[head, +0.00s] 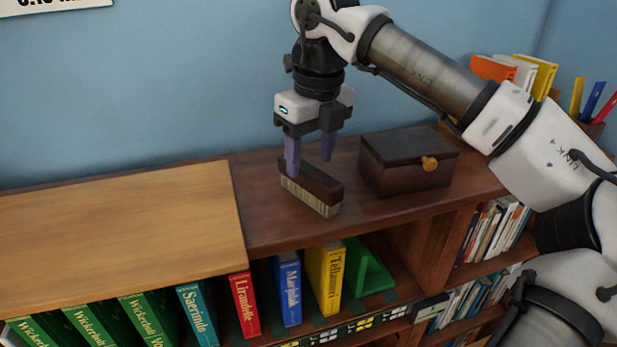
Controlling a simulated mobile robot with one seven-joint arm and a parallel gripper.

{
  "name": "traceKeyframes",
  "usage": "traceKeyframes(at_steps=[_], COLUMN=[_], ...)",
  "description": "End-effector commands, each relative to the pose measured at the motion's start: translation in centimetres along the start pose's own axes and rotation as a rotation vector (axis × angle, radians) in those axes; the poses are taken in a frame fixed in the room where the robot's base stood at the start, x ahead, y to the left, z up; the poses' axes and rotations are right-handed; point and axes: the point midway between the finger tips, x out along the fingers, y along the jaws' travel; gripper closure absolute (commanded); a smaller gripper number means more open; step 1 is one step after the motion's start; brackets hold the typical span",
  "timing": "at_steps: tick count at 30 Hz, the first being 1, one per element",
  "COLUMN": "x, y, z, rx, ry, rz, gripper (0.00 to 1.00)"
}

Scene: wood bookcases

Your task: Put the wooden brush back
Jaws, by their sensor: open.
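The wooden brush (312,189) has a dark brown back and pale bristles. It rests bristles down on the dark top of the bookcase (275,229), left of a dark box. My gripper (309,167) points straight down over the brush's far end, with its two purple-grey fingers apart. The left finger is beside the brush's left end and the right finger is behind it. I cannot tell whether either finger touches the brush.
A dark lidded box (408,161) with a wooden knob stands close on the right. A lighter wood top (120,232) lies clear on the left. Books, including a yellow one (327,279), and a green bookend (369,270) stand on the shelf below. My arm extends across the right side.

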Motion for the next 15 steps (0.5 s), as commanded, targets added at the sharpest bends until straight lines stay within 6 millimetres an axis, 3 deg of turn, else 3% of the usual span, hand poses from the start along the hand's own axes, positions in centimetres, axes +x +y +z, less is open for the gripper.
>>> traceKeyframes(at_steps=[7,15], x=[-4.8,-6.6], y=[0.0,0.0], z=[0.0,0.0], rx=[0.001,0.0], ry=[0.0,0.001], rz=[-0.002,-0.001], gripper=[0.47,0.47])
